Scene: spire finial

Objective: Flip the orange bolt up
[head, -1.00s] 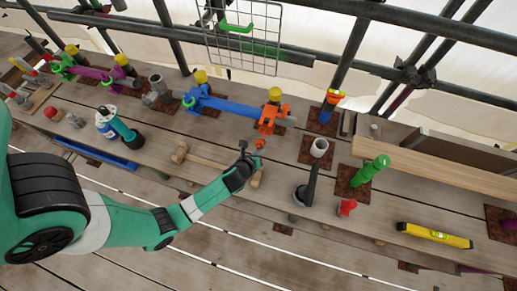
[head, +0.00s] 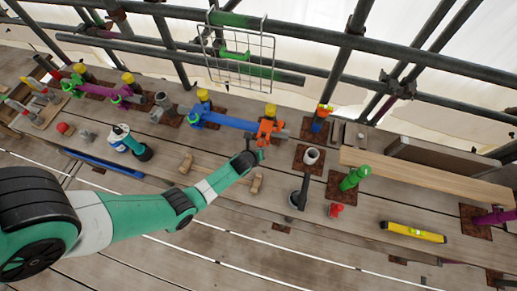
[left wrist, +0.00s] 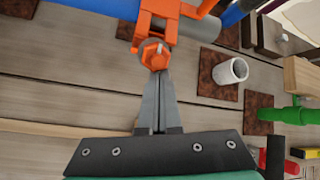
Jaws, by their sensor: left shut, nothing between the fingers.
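The orange coupler (head: 268,130) sits on the grey end of the blue tube, below a yellow cap. In the left wrist view, the orange bolt (left wrist: 154,55) hangs from the coupler's near side, its hexagonal end facing my camera. My left gripper (left wrist: 158,78) is shut and empty. Its fingertips are right at the lower edge of the bolt end; I cannot tell whether they touch. In the head view my left gripper (head: 261,156) is just below the coupler, and the bolt is small there. My right gripper is not in view.
The blue tube (head: 228,121) runs left from the coupler. A grey cup (head: 311,156), a dark-handled tool (head: 300,192), a green post (head: 354,178) and a yellow level (head: 413,232) are to the right. Scaffold poles stand behind.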

